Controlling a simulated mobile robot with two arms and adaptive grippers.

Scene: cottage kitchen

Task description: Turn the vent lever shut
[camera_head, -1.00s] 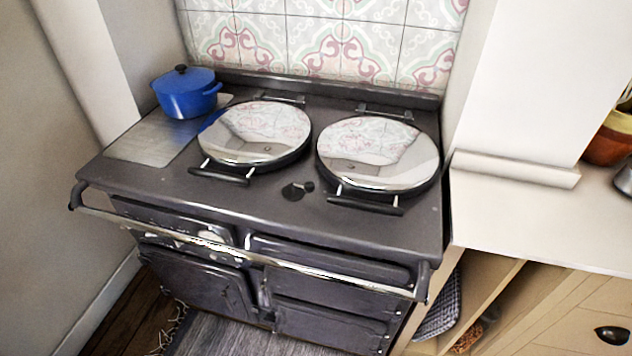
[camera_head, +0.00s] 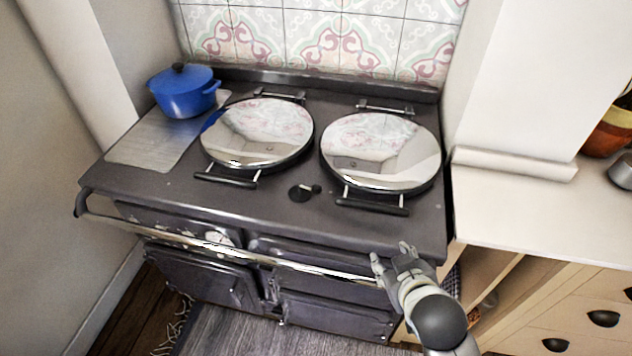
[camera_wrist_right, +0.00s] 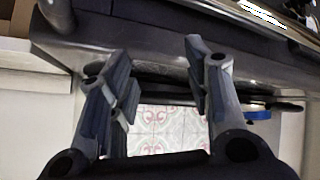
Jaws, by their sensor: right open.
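A small black fitting with a short knob (camera_head: 305,193), which looks like the vent lever, sits on the dark stove top between the fronts of the two round lids. My right gripper (camera_head: 390,257) is at the stove's front right corner, by the rail, to the right of and nearer than the lever. Its fingers are open and empty, as the right wrist view (camera_wrist_right: 162,62) also shows. I cannot make out the lever in the wrist view. My left gripper is not in view.
Two shiny lids, left (camera_head: 257,130) and right (camera_head: 380,150), have handles reaching toward the front. A metal rail (camera_head: 230,252) runs along the stove's front. A blue pot (camera_head: 184,92) stands at the back left. A pale counter (camera_head: 530,215) is at right.

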